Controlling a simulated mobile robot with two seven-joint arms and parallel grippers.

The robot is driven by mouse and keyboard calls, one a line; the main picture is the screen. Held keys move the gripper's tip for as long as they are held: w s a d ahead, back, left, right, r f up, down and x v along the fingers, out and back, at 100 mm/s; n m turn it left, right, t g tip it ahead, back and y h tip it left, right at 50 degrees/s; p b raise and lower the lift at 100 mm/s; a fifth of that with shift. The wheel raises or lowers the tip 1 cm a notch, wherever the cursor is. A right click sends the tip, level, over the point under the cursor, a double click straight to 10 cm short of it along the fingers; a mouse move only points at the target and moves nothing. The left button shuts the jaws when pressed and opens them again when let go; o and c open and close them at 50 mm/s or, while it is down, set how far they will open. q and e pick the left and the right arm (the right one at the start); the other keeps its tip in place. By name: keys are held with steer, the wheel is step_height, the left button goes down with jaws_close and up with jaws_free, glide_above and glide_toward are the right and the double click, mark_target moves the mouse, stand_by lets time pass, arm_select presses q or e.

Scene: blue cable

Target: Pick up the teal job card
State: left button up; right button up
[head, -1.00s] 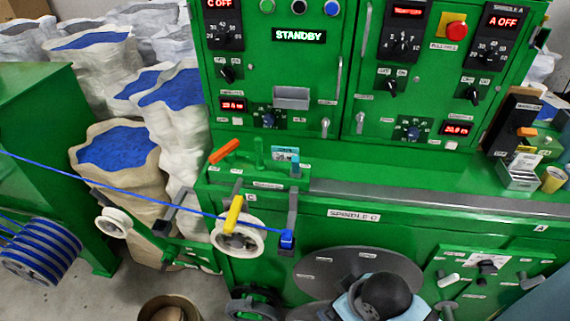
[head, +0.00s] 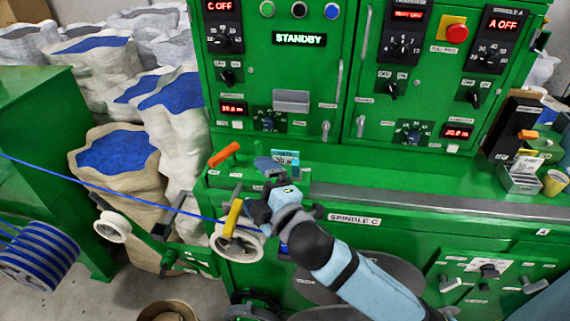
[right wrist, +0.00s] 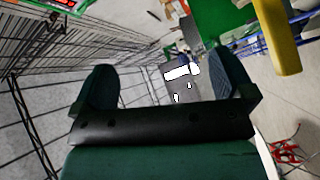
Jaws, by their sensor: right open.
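The teal job card (head: 285,157) stands on the green ledge of the machine, just below the control panel, beside a teal peg. My right gripper (head: 262,186) is in front of and slightly left of the card, above the white pulley. Its fingers are apart with nothing between them, as the right wrist view (right wrist: 163,88) also shows. The card is apart from the fingers, and I cannot make it out in the right wrist view. My left gripper is not in view.
An orange handle (head: 224,154) and a yellow lever (head: 233,218) stand close to my right gripper. A blue cable (head: 120,190) runs from the left toward the white pulley (head: 222,243). A metal card box (head: 520,178) and yellow cup (head: 554,182) stand on the right shelf.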

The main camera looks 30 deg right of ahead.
steer(key=a+r+n+g+y, duration=0.3)
steer(key=a+n+y, duration=0.25)
steer(key=n, duration=0.45)
steer(key=w+a+r+n+g+y, duration=0.1)
steer(key=a+r+n+g+y, duration=0.25)
steer(key=n+y, duration=0.45)
steer(key=a+r+n+g+y, duration=0.35)
steer(key=a+n, duration=0.25)
steer(key=n, duration=0.7)
steer(key=n+g+h, duration=0.5)
steer(key=n+h, duration=1.3)
steer(key=h, duration=0.3)
glide_toward(285, 151)
steer(key=p+x, duration=0.2)
steer(key=x, duration=0.7)
steer(key=shift+f+p, duration=0.3)
steer(key=shift+p, duration=0.05)
